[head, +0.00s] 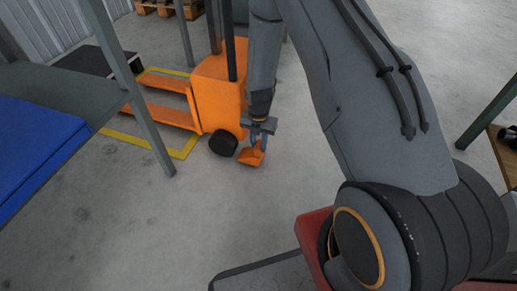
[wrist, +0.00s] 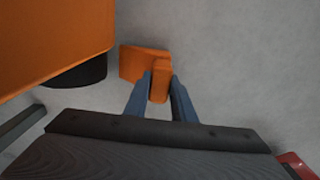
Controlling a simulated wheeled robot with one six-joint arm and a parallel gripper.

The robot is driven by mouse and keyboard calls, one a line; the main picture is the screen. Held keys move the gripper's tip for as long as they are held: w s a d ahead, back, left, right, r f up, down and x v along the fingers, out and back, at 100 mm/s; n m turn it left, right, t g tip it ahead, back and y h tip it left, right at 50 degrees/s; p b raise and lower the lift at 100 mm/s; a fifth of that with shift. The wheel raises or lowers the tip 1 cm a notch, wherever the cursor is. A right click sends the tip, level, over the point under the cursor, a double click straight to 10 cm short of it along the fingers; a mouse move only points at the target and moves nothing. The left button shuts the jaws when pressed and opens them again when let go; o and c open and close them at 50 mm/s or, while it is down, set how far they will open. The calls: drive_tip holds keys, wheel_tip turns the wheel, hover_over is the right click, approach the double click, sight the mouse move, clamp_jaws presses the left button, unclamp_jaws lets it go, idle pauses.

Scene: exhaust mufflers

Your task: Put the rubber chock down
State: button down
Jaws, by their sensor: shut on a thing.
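The rubber chock (head: 250,157) is a small orange wedge, held between the fingers of my gripper (head: 261,138). In the wrist view the chock (wrist: 138,62) shows beyond and between the two blue-grey fingertips of my gripper (wrist: 161,85), which are closed on its raised part. In the head view the chock is low near the floor, just right of the black wheel (head: 223,142) of the orange pallet stacker (head: 217,90). I cannot tell whether the chock touches the floor. The fingers hide part of it.
Yellow floor lines (head: 185,152) run around the stacker's orange forks (head: 165,113). A table with a blue mat (head: 35,145) stands at the left. The grey floor (head: 130,225) in front is clear.

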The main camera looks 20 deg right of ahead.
drive_tip(key=shift+f, duration=0.7)
drive_tip(key=shift+f, duration=0.15)
drive_tip(key=c, duration=1.5)
unclamp_jaws()
